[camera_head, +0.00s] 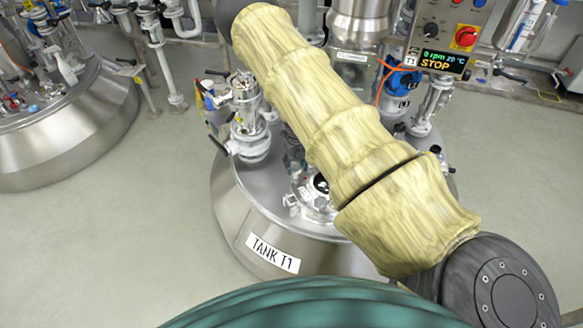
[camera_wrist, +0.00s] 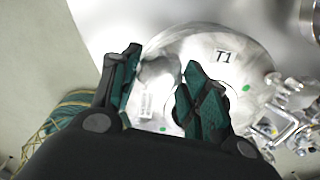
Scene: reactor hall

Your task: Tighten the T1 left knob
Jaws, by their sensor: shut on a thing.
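In the head view tank T1 (camera_head: 225,205) stands in the middle. My yellow-covered arm crosses over the tank, and my gripper and the knob are hidden there.
Metal fittings (camera_wrist: 290,128) stand right of the cover in the wrist view. In the head view a valve assembly (camera_head: 247,115) rises left of my arm, and a control panel (camera_head: 440,62) reading STOP is at upper right. Floor left of the tank is clear.

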